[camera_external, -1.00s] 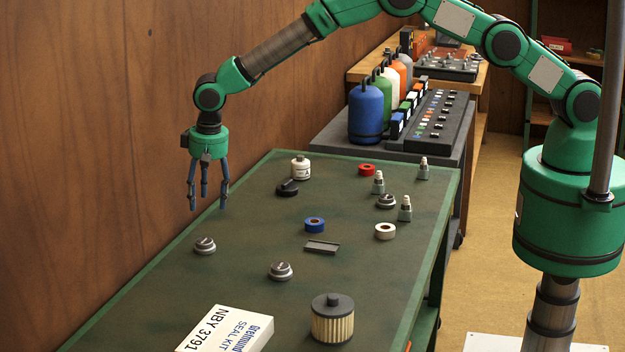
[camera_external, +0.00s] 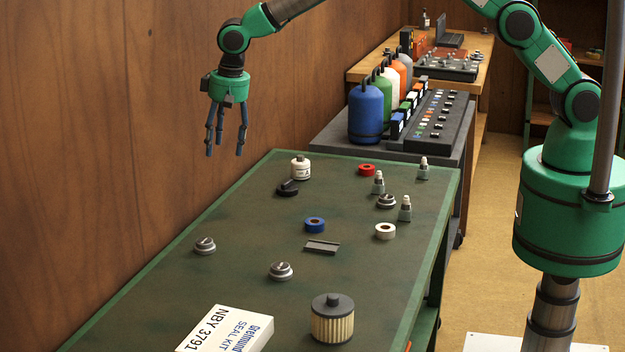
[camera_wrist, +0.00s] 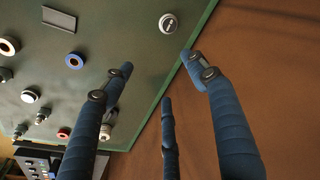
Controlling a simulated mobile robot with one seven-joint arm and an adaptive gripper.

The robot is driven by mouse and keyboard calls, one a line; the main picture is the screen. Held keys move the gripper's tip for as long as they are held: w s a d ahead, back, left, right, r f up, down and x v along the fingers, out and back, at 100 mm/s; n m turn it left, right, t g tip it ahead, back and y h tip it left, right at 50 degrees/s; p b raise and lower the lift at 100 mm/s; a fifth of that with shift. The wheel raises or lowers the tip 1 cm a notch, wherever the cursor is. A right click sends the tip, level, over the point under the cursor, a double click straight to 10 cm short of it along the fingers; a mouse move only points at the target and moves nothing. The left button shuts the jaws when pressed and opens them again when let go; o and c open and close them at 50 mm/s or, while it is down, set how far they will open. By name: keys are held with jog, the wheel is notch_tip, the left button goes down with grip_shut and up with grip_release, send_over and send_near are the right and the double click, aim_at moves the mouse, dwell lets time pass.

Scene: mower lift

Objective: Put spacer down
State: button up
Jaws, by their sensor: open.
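My gripper (camera_external: 224,150) is open and empty, its three blue fingers pointing down, raised above the table's far left edge. In the wrist view my gripper (camera_wrist: 158,75) has nothing between its spread fingers. I cannot tell for sure which piece is the spacer. A silver round stepped piece (camera_external: 205,246) stands alone near the table's left edge; it also shows in the wrist view (camera_wrist: 168,23). Similar silver pieces stand at the front middle (camera_external: 281,272) and far right (camera_external: 386,202). A blue ring (camera_external: 315,225), a white ring (camera_external: 385,231) and a red ring (camera_external: 366,170) lie flat, apart from my gripper.
The green-edged table (camera_external: 160,290) has free room along its left side. A white bottle (camera_external: 301,168), grey bracket (camera_external: 322,247), filter (camera_external: 332,319) and seal kit box (camera_external: 228,330) stand on it. The wooden wall (camera_external: 90,120) is close on the left.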

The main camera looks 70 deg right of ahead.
jog(key=s+d+r+n, duration=0.1)
jog(key=s+d+r, duration=0.35)
jog(key=r, duration=0.45)
jog(key=s+d+r, duration=0.4)
jog(key=s+r, duration=0.1)
jog(key=r, duration=0.3)
jog(key=s+d+r+n+t, duration=0.1)
jog(key=s+d+r, duration=0.3)
jog(key=s+r, duration=0.3)
jog(key=s+d+r+t, duration=0.1)
jog(key=s+d+r, duration=0.3)
jog(key=s, duration=0.5)
jog(key=s+d+r+n, duration=0.1)
jog(key=s+d+r, duration=0.1)
jog(key=s, duration=0.7)
jog(key=s+d+r, duration=0.2)
jog(key=s+d, duration=0.1)
jog(key=s, duration=0.6)
jog(key=s+d+f+t, duration=0.1)
jog(key=s+f, duration=0.1)
jog(key=s, duration=0.6)
jog(key=s+d+f+n, duration=0.1)
jog(key=s, duration=0.7)
jog(key=shift+d+f+n+t, duration=0.15)
jog(key=shift+f+n+t, duration=0.15)
jog(key=shift+f+t, duration=0.1)
notch_tip(320, 180, down, 7)
jog(key=b, duration=0.7)
jog(key=shift+f, duration=0.2)
